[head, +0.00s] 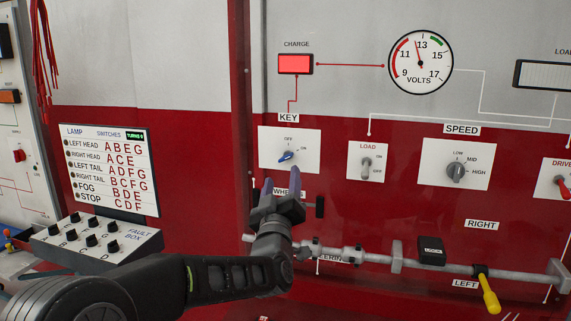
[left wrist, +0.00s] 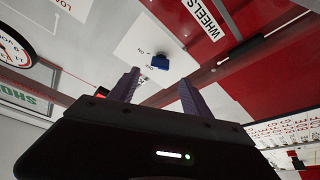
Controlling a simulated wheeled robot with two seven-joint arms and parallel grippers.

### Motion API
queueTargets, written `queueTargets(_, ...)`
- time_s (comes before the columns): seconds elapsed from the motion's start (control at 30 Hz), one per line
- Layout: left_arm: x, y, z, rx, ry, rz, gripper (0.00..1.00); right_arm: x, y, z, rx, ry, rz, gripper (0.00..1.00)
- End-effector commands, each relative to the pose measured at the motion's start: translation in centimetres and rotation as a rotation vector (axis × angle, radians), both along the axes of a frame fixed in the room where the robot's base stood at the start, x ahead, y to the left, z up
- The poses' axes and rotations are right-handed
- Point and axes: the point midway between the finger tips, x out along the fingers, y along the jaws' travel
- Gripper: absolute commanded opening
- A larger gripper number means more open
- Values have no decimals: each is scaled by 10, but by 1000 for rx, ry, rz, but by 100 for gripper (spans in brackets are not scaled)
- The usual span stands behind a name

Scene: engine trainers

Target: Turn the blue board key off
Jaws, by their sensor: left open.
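The blue board key (head: 287,156) is a small knob on a white plate (head: 310,137) under the KEY label, with OFF printed above it and ON at its right. Its blue handle looks slanted, running from lower left to upper right toward ON. My left gripper (head: 281,180) is open and empty just below the knob, fingers pointing up at the board. In the left wrist view, the blue key (left wrist: 160,62) shows ahead of and between the open fingers (left wrist: 158,80), apart from them. My right gripper is not in view.
The charge lamp (head: 295,64) is lit red, and the volts gauge (head: 420,62) reads near 13. A load switch (head: 367,163) and speed knob (head: 456,171) are right of the key. A steering rod (head: 372,257) runs below. The fault box (head: 95,240) stands at left.

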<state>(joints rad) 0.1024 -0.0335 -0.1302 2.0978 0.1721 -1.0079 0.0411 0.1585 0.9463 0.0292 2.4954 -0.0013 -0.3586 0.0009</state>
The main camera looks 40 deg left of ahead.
Motion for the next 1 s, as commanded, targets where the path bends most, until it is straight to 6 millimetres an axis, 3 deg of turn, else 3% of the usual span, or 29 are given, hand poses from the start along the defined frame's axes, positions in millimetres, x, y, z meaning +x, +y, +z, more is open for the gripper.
queueTargets(0.43, 51, 30, 21, 1, 3, -1, 56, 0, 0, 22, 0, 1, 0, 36)
queueTargets(0.8, 56, 33, 22, 0, 3, -1, 56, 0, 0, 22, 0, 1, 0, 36)
queueTargets(1.0, 56, 33, 22, 0, 3, -1, 39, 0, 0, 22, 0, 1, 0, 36)
